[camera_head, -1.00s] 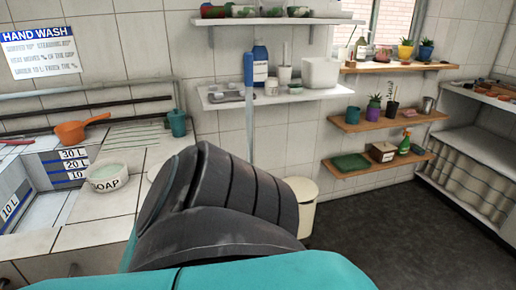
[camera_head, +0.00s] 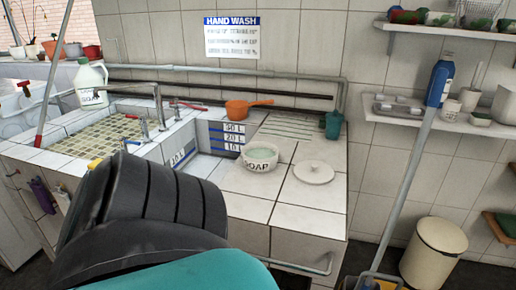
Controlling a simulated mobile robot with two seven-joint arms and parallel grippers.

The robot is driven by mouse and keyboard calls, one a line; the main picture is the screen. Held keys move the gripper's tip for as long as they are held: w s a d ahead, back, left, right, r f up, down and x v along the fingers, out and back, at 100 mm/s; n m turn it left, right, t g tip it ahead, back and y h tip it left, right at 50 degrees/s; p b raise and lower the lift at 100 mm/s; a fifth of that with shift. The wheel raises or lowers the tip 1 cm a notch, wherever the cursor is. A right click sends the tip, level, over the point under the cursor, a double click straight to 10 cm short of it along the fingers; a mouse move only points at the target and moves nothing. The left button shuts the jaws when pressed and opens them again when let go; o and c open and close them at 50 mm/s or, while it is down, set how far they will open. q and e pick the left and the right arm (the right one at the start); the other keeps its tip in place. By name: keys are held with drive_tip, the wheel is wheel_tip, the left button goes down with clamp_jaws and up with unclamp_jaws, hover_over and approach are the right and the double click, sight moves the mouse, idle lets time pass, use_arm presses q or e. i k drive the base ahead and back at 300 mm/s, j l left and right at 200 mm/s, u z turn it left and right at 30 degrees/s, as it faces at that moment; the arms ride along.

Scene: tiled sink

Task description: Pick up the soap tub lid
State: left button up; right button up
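The soap tub (camera_head: 260,158) is a round white bowl with black "SOAP" lettering and pale green contents, standing open on the tiled counter. The soap tub lid (camera_head: 314,173) is a round white disc with a small knob on top. It lies flat on the tiles just right of the tub, apart from it and near the counter's right end. One of my arms, dark grey and teal, fills the lower left foreground and hides part of the counter front. No fingers of either gripper show.
An orange pan (camera_head: 248,106) and a teal cup (camera_head: 333,125) stand behind the tub. The sink basin (camera_head: 205,148) lies to its left, with taps beyond. A blue-topped pole (camera_head: 408,180) and a cream bin (camera_head: 434,252) stand right of the counter. The tiles around the lid are clear.

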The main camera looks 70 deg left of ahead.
sight(314, 173)
drive_tip(key=u, duration=1.55)
